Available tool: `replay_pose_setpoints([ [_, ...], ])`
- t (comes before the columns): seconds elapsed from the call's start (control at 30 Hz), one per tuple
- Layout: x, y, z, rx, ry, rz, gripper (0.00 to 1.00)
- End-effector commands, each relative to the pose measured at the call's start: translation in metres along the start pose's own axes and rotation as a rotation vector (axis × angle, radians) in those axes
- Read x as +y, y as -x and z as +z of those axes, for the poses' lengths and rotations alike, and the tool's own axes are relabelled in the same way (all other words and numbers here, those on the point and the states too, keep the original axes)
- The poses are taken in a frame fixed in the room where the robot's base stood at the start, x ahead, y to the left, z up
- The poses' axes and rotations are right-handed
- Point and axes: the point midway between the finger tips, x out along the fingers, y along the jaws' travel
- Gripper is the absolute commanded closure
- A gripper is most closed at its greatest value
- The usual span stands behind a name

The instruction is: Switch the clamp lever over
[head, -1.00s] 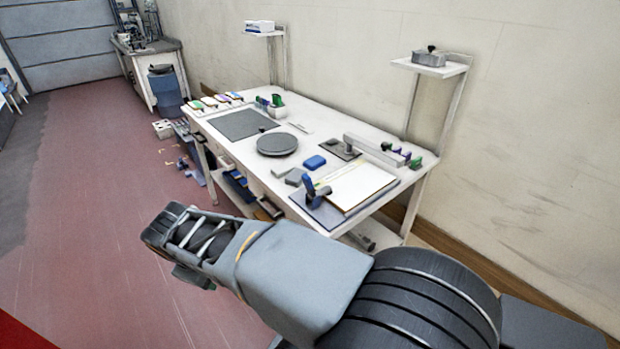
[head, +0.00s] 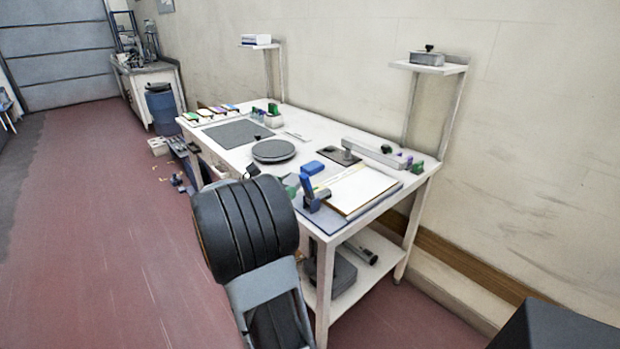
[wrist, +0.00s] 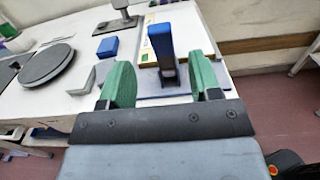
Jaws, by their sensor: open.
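The clamp lever is the blue handle (wrist: 161,40) of a small clamp on the near edge of the table. In the wrist view it stands upright between the two green fingers of my gripper (wrist: 158,84). The fingers are apart, and I cannot tell whether either touches the handle. In the head view the clamp (head: 312,196) sits at the corner of a grey plate with a pale board (head: 362,190). My arm hides much of the gripper there; a bit of green shows beside the clamp.
A blue block (wrist: 107,47) and a grey block (wrist: 83,80) lie left of the clamp. A round dark turntable (head: 273,150) stands further left. A grey post on a dark base (head: 338,156) stands behind.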

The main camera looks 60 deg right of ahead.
Motion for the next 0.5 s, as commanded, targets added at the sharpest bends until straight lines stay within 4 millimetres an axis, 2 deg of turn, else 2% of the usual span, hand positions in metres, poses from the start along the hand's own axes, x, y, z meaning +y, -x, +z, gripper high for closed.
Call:
replay_pose_setpoints([
  [0.2, -0.001, -0.044, 0.0, 0.001, -0.001, -0.005, 0.43],
  [0.5, -0.001, -0.086, 0.0, 0.002, -0.002, -0.002, 0.43],
])
